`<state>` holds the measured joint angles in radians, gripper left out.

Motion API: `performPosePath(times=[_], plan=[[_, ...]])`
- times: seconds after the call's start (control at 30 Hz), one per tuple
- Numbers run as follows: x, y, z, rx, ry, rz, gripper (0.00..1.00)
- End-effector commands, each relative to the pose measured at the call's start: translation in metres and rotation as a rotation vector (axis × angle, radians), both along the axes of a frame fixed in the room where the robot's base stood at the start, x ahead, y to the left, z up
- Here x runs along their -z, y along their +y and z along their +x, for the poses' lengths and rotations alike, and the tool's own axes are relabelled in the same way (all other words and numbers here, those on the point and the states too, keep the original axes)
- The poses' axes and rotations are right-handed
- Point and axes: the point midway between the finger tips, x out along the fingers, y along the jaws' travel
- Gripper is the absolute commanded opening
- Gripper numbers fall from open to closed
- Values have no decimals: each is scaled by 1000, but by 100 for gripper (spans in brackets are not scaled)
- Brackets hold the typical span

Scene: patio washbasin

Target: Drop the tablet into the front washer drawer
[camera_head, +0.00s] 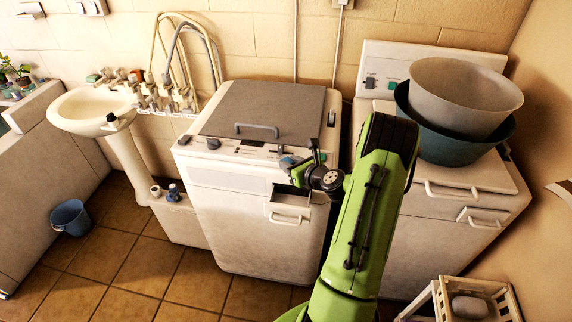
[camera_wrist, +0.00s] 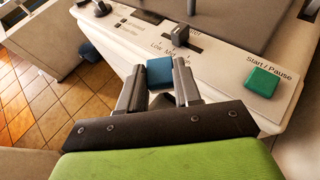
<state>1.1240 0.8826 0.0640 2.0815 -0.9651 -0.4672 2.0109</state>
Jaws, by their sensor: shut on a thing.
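The tablet is a small blue block (camera_wrist: 160,72). In the wrist view it sits between the two fingertips of my gripper (camera_wrist: 160,80), which is shut on it. In the head view my gripper (camera_head: 301,172) is at the front of the left washer (camera_head: 255,215), over the open drawer (camera_head: 289,217). The tablet is hard to make out there. The drawer is pulled out from the upper right of the washer's front, with a handle on its face. In the wrist view I cannot make out the drawer.
The control panel with a green Start/Pause button (camera_wrist: 262,82) and a slider knob (camera_wrist: 180,36) lies close beyond my fingers. A second washer (camera_head: 450,235) on the right carries stacked basins (camera_head: 465,90). A sink (camera_head: 90,108) and a blue bucket (camera_head: 70,217) stand left.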

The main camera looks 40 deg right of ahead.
Motion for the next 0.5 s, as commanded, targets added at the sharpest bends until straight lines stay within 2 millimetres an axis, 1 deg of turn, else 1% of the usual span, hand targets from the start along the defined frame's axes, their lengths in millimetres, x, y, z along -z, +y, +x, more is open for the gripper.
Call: performPosePath(times=[0.17,0.4,0.5], plan=[[15,0,0,0,0,0,4],[53,0,0,0,0,0,4],[62,0,0,0,-1,0,4]])
